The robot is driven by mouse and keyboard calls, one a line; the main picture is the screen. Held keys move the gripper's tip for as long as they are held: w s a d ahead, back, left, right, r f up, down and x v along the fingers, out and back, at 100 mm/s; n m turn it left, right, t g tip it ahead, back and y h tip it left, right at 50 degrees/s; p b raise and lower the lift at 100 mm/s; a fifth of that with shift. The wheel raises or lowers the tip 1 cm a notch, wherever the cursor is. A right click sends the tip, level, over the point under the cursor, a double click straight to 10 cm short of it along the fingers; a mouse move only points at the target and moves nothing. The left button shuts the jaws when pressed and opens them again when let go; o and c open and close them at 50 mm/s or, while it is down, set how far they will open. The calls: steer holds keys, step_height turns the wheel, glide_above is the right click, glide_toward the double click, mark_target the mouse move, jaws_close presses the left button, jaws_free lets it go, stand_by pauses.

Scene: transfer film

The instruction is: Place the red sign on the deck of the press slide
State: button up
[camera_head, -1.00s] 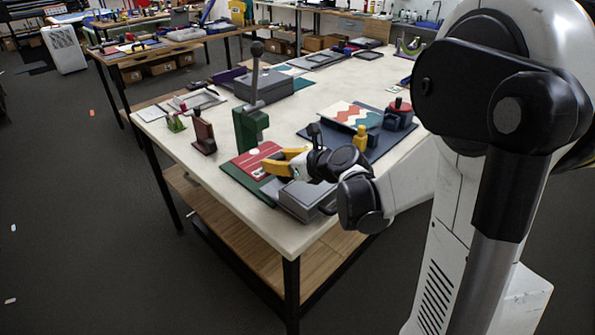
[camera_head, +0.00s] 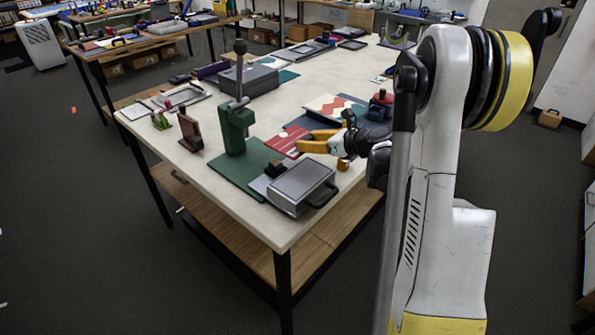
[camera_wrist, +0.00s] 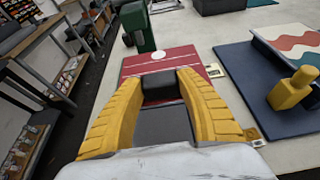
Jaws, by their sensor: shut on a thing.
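The red sign, a flat red plate with white markings, shows in the head view (camera_head: 284,139) and in the wrist view (camera_wrist: 178,58). My gripper (camera_head: 306,140) has its yellow fingers at the sign's right end. In the wrist view the fingers close on a black block (camera_wrist: 158,86) at the sign's near edge. The sign appears to be held above the table. The green press (camera_head: 236,129) stands left of the sign on a green mat (camera_head: 231,172). A grey plate with a dark block (camera_head: 275,168) lies in front; I cannot tell whether it is the slide deck.
A grey box with a black handle (camera_head: 299,184) sits at the table's front corner. A navy mat (camera_wrist: 245,72) lies right of the sign, with a yellow bottle-shaped piece (camera_wrist: 292,89) on it. A brown stand (camera_head: 190,132) is left of the press.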

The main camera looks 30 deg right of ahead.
steer(key=b, duration=0.1)
glide_above(300, 176)
step_height(300, 176, down, 3)
steer(key=shift+f, duration=0.1)
steer(key=shift+f+b, duration=0.75)
steer(key=shift+f, duration=1.25)
steer(key=shift+f, duration=0.15)
steer(key=o, duration=1.2)
steer(key=shift+c, duration=0.2)
